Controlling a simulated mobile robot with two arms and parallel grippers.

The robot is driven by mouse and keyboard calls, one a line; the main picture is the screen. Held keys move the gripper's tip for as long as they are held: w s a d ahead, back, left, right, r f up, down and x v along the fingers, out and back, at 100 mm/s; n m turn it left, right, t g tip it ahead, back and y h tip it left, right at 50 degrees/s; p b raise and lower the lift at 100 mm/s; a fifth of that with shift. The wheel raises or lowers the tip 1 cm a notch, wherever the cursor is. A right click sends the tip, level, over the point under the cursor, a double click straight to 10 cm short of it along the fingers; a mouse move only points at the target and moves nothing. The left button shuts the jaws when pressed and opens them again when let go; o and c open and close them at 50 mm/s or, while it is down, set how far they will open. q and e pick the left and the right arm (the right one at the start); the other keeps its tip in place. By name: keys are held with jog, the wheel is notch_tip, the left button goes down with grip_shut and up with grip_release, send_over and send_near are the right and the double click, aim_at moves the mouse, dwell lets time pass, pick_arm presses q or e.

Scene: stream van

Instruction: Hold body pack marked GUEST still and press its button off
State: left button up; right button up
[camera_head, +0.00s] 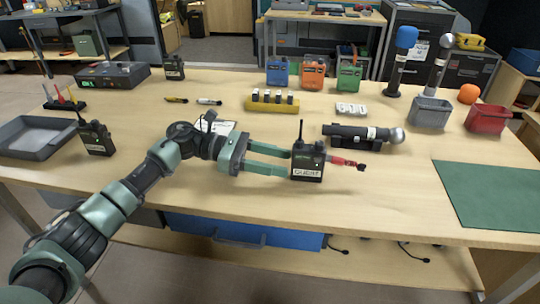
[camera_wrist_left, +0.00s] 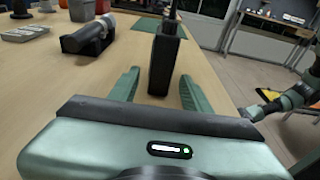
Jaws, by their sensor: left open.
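The body pack marked GUEST (camera_head: 307,172) is a black box with an antenna, standing upright near the front middle of the table. In the left wrist view the pack (camera_wrist_left: 164,62) stands at the fingertips, between the finger lines. My left gripper (camera_head: 288,162) is open, its two teal fingers reaching right to the pack; in the left wrist view there is a gap on each side of it. I cannot make out the pack's button. My right gripper is not in the head view; a teal arm part shows at the right of the left wrist view.
A red-ended item (camera_head: 345,162) lies just right of the pack. A black and silver microphone (camera_head: 365,136) lies behind it. Another body pack (camera_head: 95,138) stands at left near a grey tray (camera_head: 38,137). A green mat (camera_head: 495,193) covers the right front.

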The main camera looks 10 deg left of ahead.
aim_at(300, 166)
pick_arm(q)
jog(key=shift+d+p, duration=0.45)
jog(key=shift+d, duration=0.35)
jog(key=d, duration=0.1)
jog(key=d+b, duration=0.1)
jog(key=shift+d+f+b, duration=0.3)
jog(key=shift+f, duration=0.1)
jog(key=shift+d, duration=0.65)
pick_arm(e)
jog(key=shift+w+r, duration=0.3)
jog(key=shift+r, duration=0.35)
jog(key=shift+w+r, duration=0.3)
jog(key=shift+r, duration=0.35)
pick_arm(q)
grip_shut()
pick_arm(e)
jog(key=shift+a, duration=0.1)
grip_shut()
